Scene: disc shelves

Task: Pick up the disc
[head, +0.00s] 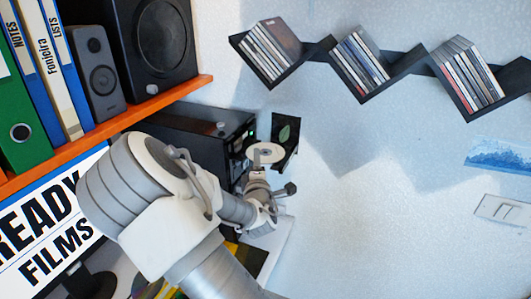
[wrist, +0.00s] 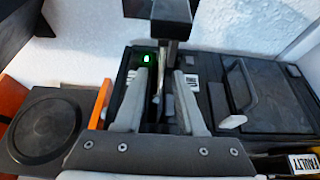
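The disc (head: 265,153) is a pale, round, silvery-white shape with a centre hole. In the head view it shows just beyond the end of my arm, in front of the black device. My gripper (head: 260,174) is close to it there, and the exact contact is hidden. In the wrist view my gripper (wrist: 161,75) has its two grey fingers apart with a gap between them. A thin bright strip (wrist: 168,92) stands in that gap, maybe the disc seen edge-on. It does not appear pinched by both fingers.
A black device (head: 205,132) with a green light stands below the orange shelf (head: 150,112) holding binders and speakers. A dark case (head: 286,138) with a leaf picture is right of the disc. A zigzag rack (head: 318,50) of cases hangs above.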

